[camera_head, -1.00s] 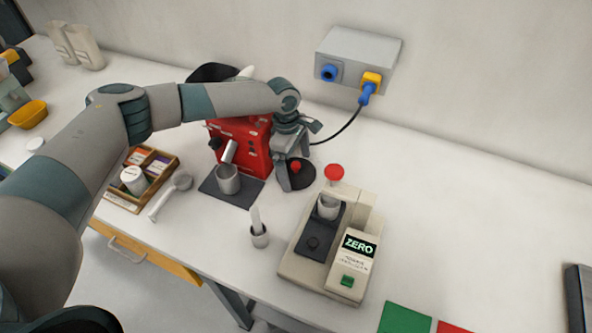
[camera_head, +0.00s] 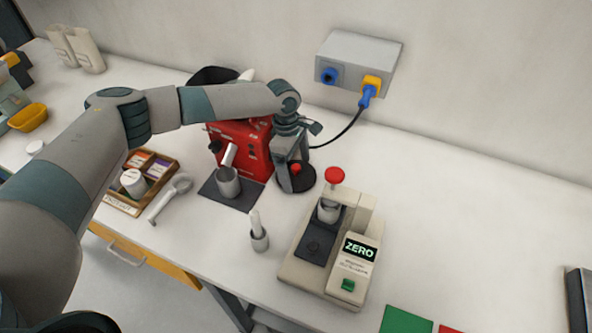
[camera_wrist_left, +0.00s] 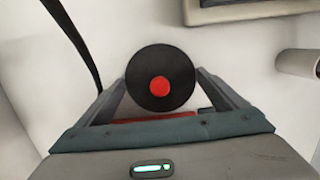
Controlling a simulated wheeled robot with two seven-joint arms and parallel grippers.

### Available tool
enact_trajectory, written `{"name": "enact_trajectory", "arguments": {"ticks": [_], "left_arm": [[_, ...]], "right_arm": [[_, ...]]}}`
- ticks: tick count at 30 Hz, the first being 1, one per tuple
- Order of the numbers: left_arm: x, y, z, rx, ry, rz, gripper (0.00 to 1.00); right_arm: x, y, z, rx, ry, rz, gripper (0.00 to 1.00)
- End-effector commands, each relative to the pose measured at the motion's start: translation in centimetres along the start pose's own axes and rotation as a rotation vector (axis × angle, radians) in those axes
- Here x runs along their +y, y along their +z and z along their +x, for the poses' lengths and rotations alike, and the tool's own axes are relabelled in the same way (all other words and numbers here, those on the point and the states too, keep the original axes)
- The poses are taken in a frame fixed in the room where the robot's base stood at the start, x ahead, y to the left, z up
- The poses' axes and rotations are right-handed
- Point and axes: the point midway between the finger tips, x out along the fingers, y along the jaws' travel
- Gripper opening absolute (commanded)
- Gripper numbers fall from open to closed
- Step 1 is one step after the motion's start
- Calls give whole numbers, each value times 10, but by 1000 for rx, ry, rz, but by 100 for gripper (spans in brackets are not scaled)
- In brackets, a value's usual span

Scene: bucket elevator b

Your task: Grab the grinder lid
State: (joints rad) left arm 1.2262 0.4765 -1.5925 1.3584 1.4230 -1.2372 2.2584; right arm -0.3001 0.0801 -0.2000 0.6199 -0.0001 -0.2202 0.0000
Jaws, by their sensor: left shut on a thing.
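The grinder lid is a black disc with a red knob (camera_head: 296,181), beside the red grinder (camera_head: 245,150) on the worktable. My left gripper (camera_head: 294,178) reaches down over it from above and is shut on it. In the left wrist view the lid (camera_wrist_left: 177,92) sits between the two fingertips, which meet its rim on both sides. I cannot tell whether the lid is touching the table or slightly raised. My right gripper is in neither view.
A grey cup (camera_head: 228,182) stands on a dark mat before the grinder. A scale reading ZERO (camera_head: 358,250) stands to the right, a small cup with a brush (camera_head: 260,240) in front. A grey socket box (camera_head: 355,60) hangs on the wall.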

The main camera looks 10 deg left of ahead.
Motion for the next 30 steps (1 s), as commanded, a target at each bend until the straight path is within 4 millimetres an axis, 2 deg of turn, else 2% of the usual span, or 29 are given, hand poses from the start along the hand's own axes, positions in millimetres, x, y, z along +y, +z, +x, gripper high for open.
{"name": "enact_trajectory", "arguments": {"ticks": [4, 11, 13, 14, 24, 30], "left_arm": [[1, 1, -6, -1, 3, 1, 64], [0, 42, 4, -3, 1, 4, 64], [2, 44, -14, -3, 5, 1, 64], [2, 44, -21, -1, 5, 1, 60], [1, 56, -95, -2, 4, 2, 60], [1, 60, -126, -1, 2, 1, 60]], "right_arm": [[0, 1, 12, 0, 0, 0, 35], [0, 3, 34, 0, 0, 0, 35], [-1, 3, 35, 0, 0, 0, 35], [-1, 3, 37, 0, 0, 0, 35], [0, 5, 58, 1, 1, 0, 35], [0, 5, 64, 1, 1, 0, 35]]}}
